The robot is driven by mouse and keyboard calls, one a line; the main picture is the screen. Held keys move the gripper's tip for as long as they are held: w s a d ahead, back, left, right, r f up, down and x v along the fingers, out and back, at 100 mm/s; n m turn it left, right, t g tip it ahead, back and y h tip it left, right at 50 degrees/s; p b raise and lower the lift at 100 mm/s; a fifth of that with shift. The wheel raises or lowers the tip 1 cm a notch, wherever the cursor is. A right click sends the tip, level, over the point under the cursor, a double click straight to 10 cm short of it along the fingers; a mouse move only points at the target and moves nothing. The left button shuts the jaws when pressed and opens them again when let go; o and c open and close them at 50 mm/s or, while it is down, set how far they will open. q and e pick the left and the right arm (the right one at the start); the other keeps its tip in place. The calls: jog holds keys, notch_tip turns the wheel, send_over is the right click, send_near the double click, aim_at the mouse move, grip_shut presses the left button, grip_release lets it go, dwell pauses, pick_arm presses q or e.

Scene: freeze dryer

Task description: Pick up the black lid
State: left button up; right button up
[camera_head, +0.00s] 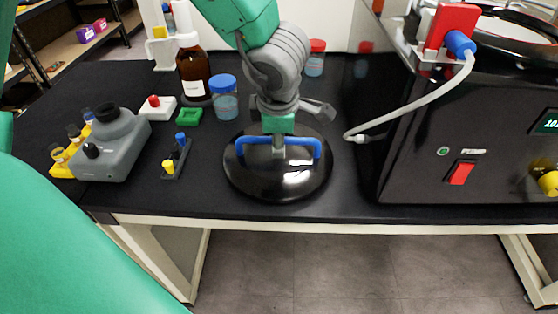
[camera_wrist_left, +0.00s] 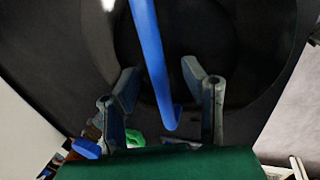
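The black lid (camera_head: 262,181) is a glossy round dome lying on the black bench, with a blue bar handle (camera_head: 246,146) across its top. My left gripper (camera_head: 279,146) reaches down from above onto the middle of the handle. In the left wrist view, the blue handle (camera_wrist_left: 151,50) runs between the two spread fingers of my left gripper (camera_wrist_left: 160,80), with a gap on each side. The lid's dark surface (camera_wrist_left: 225,50) fills much of that view. The arm hides part of the lid's far side. My right gripper is not in view.
The black freeze dryer (camera_head: 420,170) stands to the right, with a white hose (camera_head: 420,110) drooping toward the lid. Behind the lid are a brown bottle (camera_head: 194,75) and a blue-capped jar (camera_head: 224,105). A grey device (camera_head: 122,150) stands left. The bench's front edge is close.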

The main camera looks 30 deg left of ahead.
pick_arm(q)
jog(key=shift+w+f, duration=0.1)
jog(key=shift+f, duration=0.45)
jog(key=shift+r, duration=0.15)
jog(key=shift+a, duration=0.2)
grip_shut()
jog(key=shift+r, duration=0.1)
